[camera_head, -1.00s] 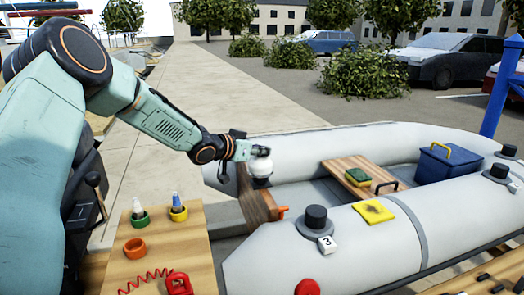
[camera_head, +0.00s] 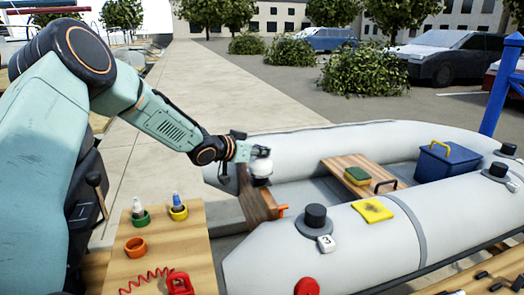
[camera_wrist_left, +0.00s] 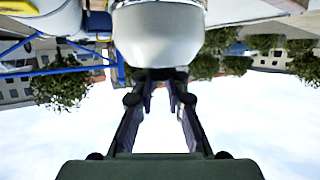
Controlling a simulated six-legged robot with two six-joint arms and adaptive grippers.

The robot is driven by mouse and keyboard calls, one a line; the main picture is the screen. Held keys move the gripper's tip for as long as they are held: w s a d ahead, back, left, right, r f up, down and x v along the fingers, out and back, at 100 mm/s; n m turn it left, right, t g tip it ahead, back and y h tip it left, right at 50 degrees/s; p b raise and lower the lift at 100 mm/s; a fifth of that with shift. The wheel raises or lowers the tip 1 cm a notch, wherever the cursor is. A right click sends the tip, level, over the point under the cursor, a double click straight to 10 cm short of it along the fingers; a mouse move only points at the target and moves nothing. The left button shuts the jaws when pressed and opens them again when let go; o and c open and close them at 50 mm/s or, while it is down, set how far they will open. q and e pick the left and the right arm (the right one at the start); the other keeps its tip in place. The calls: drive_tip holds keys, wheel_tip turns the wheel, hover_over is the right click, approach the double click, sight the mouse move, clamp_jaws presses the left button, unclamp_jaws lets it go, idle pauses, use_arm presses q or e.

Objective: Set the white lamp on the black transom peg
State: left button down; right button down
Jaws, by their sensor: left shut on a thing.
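The white lamp (camera_head: 262,168) is a round white globe on a dark base, at the wooden transom (camera_head: 257,200) of the grey inflatable boat. My left gripper (camera_head: 256,152) is shut on the lamp's upper part. In the left wrist view the lamp (camera_wrist_left: 158,35) fills the top middle, and the fingers of my left gripper (camera_wrist_left: 159,78) reach up to it. The black peg is not clearly seen; the lamp's dark lower part is at the transom top, and I cannot tell whether it is seated there. My right gripper is not in view.
The boat holds a blue box (camera_head: 448,165) and a wooden seat (camera_head: 350,171). A yellow cloth (camera_head: 372,211) lies on the near tube.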

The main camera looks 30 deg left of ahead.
use_arm(q)
drive_tip(key=shift+f, duration=0.3)
drive_tip(key=c, duration=1.6)
unclamp_jaws()
drive_tip(key=shift+c, duration=0.2)
drive_tip(key=p+v, duration=0.2)
drive_tip(key=v, duration=0.1)
drive_tip(key=p+v, duration=0.8)
drive_tip(key=p, duration=0.3)
